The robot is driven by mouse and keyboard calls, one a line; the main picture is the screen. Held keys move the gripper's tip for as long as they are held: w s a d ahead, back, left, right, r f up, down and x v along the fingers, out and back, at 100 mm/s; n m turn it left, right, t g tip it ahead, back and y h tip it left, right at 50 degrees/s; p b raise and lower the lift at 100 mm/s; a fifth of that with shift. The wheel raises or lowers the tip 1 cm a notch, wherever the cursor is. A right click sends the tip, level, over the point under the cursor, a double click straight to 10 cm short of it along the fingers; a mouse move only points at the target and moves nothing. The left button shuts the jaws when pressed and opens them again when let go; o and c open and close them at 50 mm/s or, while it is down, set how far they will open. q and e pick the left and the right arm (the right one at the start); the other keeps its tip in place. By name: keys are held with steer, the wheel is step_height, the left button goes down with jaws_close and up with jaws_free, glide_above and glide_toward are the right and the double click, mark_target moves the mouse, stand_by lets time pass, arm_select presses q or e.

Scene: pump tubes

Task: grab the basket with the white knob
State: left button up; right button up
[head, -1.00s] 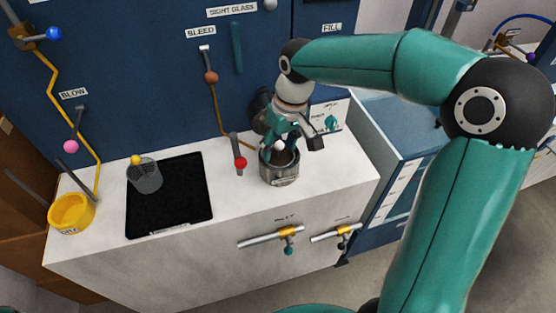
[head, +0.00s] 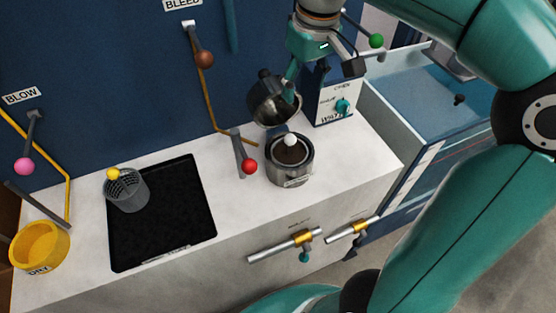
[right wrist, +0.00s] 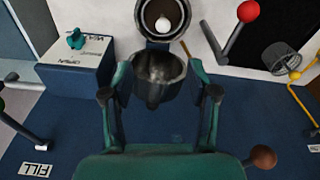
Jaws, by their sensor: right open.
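The basket with the white knob (head: 290,139) sits inside a round metal pot (head: 290,174) on the white counter. In the right wrist view the white knob (right wrist: 162,24) shows at the top, inside the pot. A metal bowl-shaped lid with a dark handle (head: 273,104) stands tilted open behind the pot. My right gripper (head: 318,78) is open and empty, above and behind the pot. In the right wrist view the lid (right wrist: 158,78) appears between its spread fingers (right wrist: 160,88); I cannot tell whether they touch it. My left gripper is not in view.
A red-knobbed lever (head: 249,166) stands just left of the pot. A black tray (head: 165,222) holds a mesh basket with a yellow knob (head: 126,190). A yellow bowl (head: 40,247) is at far left.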

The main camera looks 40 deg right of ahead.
mark_target(291, 136)
steer(key=f, duration=0.4)
steer(key=w+f+b, duration=0.1)
steer(key=f, duration=0.3)
steer(key=w+f, duration=0.1)
steer(key=f, duration=0.3)
steer(key=shift+f+b, duration=0.1)
steer(key=shift+b, duration=0.2)
step_height(291, 136, down, 5)
steer(key=shift+a+r, duration=0.1)
steer(key=shift+a, duration=0.05)
steer(key=shift+w+f, duration=0.15)
steer(key=shift+f, duration=0.35)
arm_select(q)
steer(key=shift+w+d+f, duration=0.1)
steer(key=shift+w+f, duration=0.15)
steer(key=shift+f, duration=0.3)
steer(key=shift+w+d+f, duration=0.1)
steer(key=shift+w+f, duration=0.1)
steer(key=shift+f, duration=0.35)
arm_select(e)
jaws_close()
